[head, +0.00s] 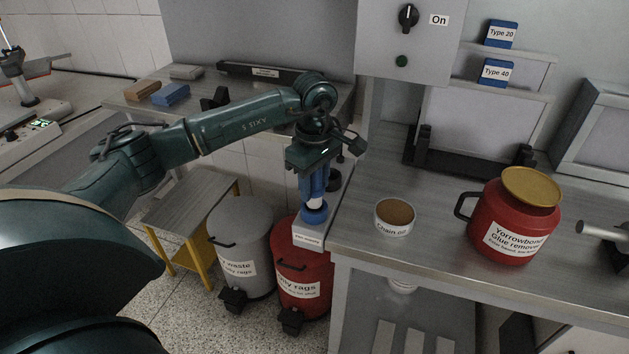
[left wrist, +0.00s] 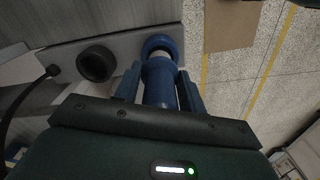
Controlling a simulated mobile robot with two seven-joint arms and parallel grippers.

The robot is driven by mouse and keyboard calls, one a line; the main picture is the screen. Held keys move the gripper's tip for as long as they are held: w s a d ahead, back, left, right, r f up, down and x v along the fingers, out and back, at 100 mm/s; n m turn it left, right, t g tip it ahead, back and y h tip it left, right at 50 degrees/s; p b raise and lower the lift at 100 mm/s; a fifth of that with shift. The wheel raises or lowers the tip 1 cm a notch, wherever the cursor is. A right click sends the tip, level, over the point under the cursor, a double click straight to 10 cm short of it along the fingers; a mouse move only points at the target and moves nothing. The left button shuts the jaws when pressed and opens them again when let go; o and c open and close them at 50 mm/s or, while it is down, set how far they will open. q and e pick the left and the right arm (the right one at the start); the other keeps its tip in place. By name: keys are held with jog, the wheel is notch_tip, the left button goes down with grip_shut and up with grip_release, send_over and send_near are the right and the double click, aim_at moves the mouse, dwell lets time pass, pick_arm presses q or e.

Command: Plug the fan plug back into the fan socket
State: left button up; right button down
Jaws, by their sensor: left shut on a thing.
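My left gripper (head: 312,182) points down and is shut on the blue fan plug (head: 316,187), also seen in the left wrist view (left wrist: 159,82) between the fingers. A blue round fan socket (head: 314,214) sits directly below the plug on a pale labelled housing (head: 308,238) at the bench's left end. In the left wrist view the socket (left wrist: 160,42) lies just beyond the plug's tip. A pale section shows between plug and socket; I cannot tell if the tip is inside the socket. My right gripper is out of view.
A black round socket (left wrist: 97,63) lies beside the blue one. A red bin (head: 303,270) and a grey bin (head: 242,245) stand below. On the bench are a labelled tin (head: 394,218) and a red container (head: 512,225). A yellow-legged stand (head: 190,210) is left of the bins.

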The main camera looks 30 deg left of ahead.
aim_at(314, 196)
pick_arm(q)
jog(key=shift+f+b, duration=0.65)
jog(key=shift+f, duration=0.3)
jog(key=shift+f+b, duration=0.55)
jog(key=shift+f, duration=0.15)
jog(key=shift+f, duration=0.2)
jog(key=o, duration=0.9)
jog(key=shift+o, duration=1.4)
